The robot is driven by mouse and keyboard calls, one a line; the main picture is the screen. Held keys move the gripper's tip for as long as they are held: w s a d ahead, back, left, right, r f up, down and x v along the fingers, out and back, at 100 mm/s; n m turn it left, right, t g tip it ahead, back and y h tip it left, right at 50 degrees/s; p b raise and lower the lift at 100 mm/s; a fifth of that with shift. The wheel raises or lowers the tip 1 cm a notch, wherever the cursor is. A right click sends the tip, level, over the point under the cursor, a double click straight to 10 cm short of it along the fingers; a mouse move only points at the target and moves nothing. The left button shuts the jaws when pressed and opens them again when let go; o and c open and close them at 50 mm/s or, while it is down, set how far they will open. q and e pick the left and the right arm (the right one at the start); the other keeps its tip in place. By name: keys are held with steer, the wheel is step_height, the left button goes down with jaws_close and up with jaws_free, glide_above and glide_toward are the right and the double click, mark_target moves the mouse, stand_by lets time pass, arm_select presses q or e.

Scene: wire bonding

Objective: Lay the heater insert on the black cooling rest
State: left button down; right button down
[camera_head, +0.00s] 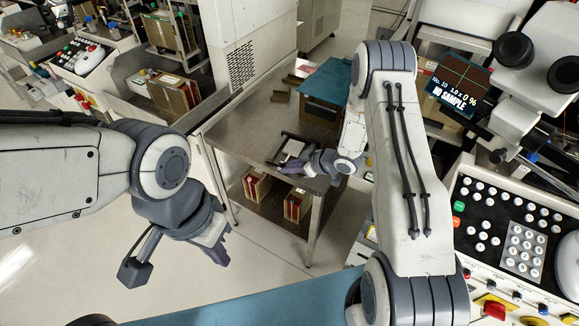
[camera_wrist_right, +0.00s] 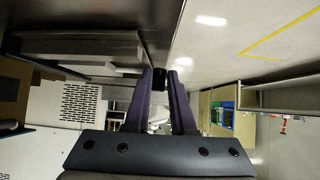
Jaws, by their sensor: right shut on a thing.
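My right gripper (camera_head: 286,168) is over the front part of the metal table, just beside a black frame around a light plate. That frame (camera_head: 283,136) looks like the black cooling rest. In the right wrist view my right gripper (camera_wrist_right: 161,80) is shut on a small dark piece (camera_wrist_right: 158,88) between its fingertips, apparently the heater insert. The head view does not show this piece clearly; whether it touches the rest cannot be told. My left gripper (camera_head: 222,258) hangs over the floor at the left, away from the table; its finger gap is not clear.
The metal table (camera_head: 238,132) has a blue-topped box (camera_head: 325,82) at its back right and brown pieces near it. Boxes with red contents (camera_head: 257,184) stand on the shelf below. A microscope station with a keypad (camera_head: 522,245) stands at the right. The table's left part is clear.

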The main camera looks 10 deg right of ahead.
steer(key=shift+f, duration=0.4)
stand_by(0.3)
steer(key=c, duration=0.7)
jaws_free()
steer(key=v, duration=1.1)
steer(key=s+a+r+g+h+p, duration=0.1)
steer(key=a+r+h, duration=0.25)
steer(key=r, duration=0.25)
steer(key=a+r+h+p, duration=0.1)
steer(key=a+r+h, duration=0.1)
steer(key=a+r, duration=0.3)
steer(key=s+a+r+g, duration=0.2)
steer(key=s+r, duration=0.1)
steer(key=s, duration=0.6)
steer(key=s+a+r+m+g+p, duration=0.1)
steer(key=s+a+r+g, duration=0.1)
steer(key=s, duration=0.7)
steer(key=s+a+r+g, duration=0.2)
steer(key=s+a+r, duration=0.2)
steer(key=s, duration=0.5)
steer(key=shift+s+a+r+h+p, duration=0.1)
steer(key=shift+s+r+h+p, duration=0.1)
steer(key=shift+r, duration=0.3)
steer(key=shift+s+a+r+h+p, duration=0.1)
steer(key=shift+s+a+r, duration=0.1)
steer(key=shift+r, duration=0.3)
